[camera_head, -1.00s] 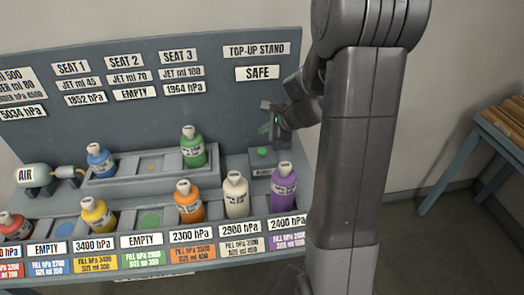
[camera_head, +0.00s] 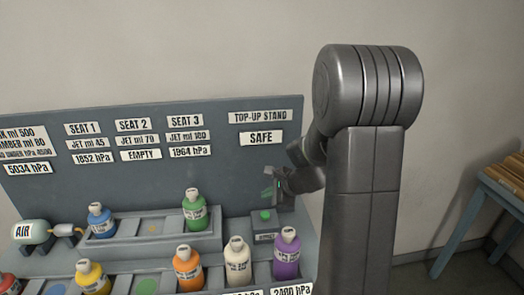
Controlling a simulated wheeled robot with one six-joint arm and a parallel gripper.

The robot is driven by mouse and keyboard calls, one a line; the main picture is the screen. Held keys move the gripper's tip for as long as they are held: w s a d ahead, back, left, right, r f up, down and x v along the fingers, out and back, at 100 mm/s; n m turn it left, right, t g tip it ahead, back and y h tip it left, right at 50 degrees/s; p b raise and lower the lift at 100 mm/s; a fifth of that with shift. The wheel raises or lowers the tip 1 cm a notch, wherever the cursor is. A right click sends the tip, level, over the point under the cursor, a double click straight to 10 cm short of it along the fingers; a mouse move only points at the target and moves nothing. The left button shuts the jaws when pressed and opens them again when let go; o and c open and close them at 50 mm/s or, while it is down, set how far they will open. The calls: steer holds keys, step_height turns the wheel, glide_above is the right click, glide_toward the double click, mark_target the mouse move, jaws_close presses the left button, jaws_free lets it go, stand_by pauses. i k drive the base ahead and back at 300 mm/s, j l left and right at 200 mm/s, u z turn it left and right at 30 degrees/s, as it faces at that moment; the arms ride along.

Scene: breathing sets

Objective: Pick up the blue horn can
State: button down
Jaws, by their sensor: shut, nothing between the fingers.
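The blue horn can (camera_head: 101,221) stands upright at the left end of the raised grey seat block, under the SEAT 1 label. My gripper (camera_head: 270,190) is far to its right, in front of the back panel near the top-up stand and above the green button. The gripper is small and partly dark in this view; its fingers look closed and hold nothing visible. My arm hides part of the area at the right.
A green can (camera_head: 194,211) stands at seat 3; seat 2 (camera_head: 151,228) is empty. Yellow (camera_head: 92,279), orange (camera_head: 188,270), cream (camera_head: 237,263) and purple (camera_head: 287,255) cans line the front row. An air tank (camera_head: 32,231) lies left. A side table (camera_head: 478,205) stands right.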

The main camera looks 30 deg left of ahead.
mark_target(100, 221)
steer(key=u, duration=2.75)
steer(key=k, duration=0.5)
